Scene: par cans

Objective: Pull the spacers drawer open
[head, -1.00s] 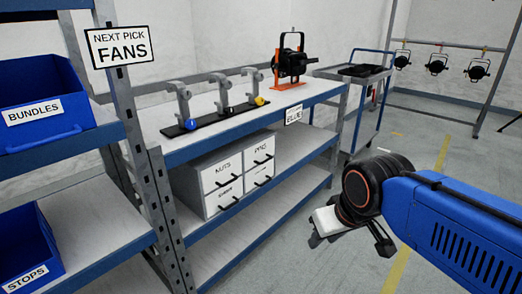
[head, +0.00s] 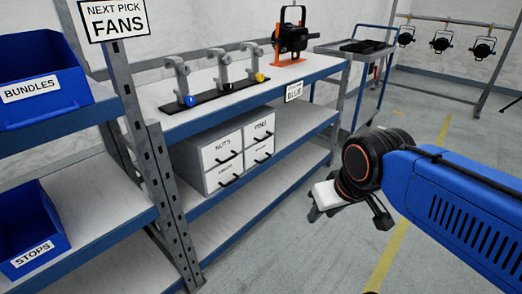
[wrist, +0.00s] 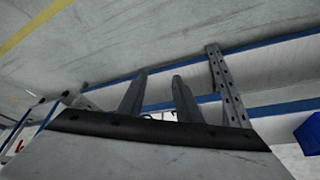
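A white drawer unit (head: 201,170) with four drawer fronts in a two-by-two block stands on the middle shelf of the workbench in the head view. The upper fronts read NUTS (head: 222,148) and PINS (head: 261,127). The labels on the lower left front (head: 221,173) and lower right front (head: 261,149) are too small to read, so I cannot tell which is spacers. Each has a dark handle, and all look closed. My gripper (head: 350,212) is well right of the unit, over the floor, empty. Its two fingers show apart in the wrist view (wrist: 158,78).
A blue-edged workbench (head: 230,100) holds clamps on a black strip (head: 222,94) and an orange-stand lamp (head: 290,35). Shelving with blue bins (head: 40,85) and an upright post (head: 165,190) stand at left. A cart (head: 365,55) is behind. Floor is clear between bench and arm.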

